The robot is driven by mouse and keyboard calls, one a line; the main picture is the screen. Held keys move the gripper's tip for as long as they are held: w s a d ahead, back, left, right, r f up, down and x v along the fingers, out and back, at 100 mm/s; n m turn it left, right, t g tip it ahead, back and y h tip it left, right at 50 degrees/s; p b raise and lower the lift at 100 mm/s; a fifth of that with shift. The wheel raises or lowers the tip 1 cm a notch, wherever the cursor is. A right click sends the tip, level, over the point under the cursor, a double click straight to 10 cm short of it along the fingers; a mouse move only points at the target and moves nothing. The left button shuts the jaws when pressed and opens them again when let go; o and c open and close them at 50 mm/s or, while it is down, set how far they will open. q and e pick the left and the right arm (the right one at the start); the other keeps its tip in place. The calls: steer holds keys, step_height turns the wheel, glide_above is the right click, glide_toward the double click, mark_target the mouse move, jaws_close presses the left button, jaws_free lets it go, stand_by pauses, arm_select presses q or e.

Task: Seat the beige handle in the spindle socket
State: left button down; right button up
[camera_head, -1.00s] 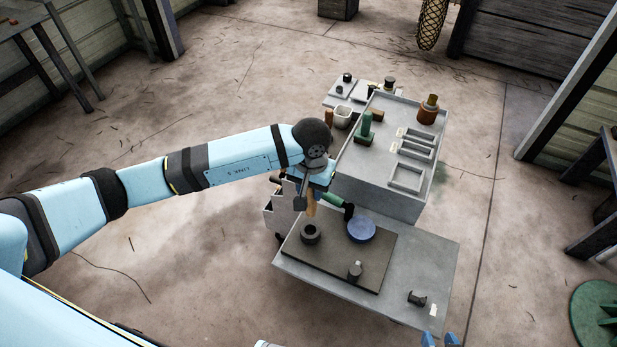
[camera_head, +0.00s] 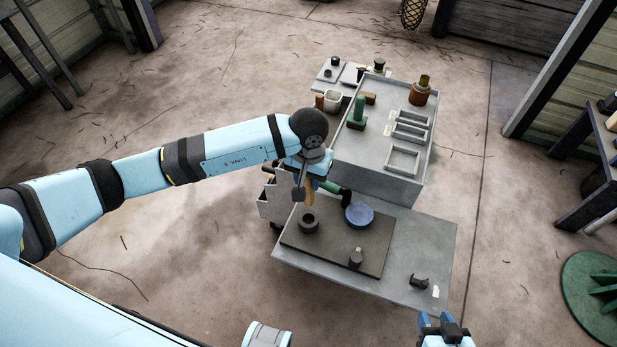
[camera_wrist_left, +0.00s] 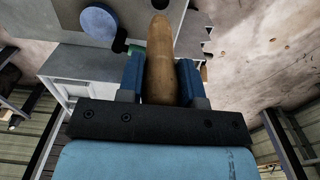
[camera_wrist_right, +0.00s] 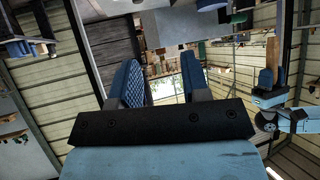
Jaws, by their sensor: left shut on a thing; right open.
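The beige handle (camera_head: 309,194) is held by my left gripper (camera_head: 311,183), above the dark mat near its far-left part. In the left wrist view the handle (camera_wrist_left: 161,62) is long and rounded, clamped between the blue fingers. A dark ring-shaped piece with a central hole (camera_head: 309,223), which looks like the spindle socket, stands on the mat just below the handle in the head view. The handle appears apart from it. My right gripper (camera_head: 441,325) is open and empty near the front edge of the grey table; its parted fingers show in the right wrist view (camera_wrist_right: 157,85).
A dark clip-like part (camera_head: 419,281) lies on the grey table (camera_head: 425,245). A raised grey cabinet (camera_head: 385,160) with trays stands behind.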

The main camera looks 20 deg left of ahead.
mark_target(309, 191)
arm_select(q)
steer(key=shift+f+b, duration=1.95)
steer(key=shift+f, duration=0.5)
arm_select(e)
steer(key=shift+w+a+f, duration=0.2)
steer(key=shift+w+f, duration=0.05)
steer(key=shift+f, duration=0.4)
steer(key=shift+w+a+f, duration=0.15)
steer(key=shift+w+f, duration=0.05)
steer(key=shift+f, duration=0.4)
steer(key=shift+s+f, duration=0.15)
steer(key=shift+f, duration=0.05)
arm_select(q)
steer(key=shift+f+b, duration=0.2)
steer(key=shift+b, duration=0.2)
steer(key=shift+f+b, duration=1.6)
steer(key=shift+b, duration=0.05)
arm_select(e)
steer(key=shift+w+f, duration=0.2)
steer(key=shift+f, duration=1.25)
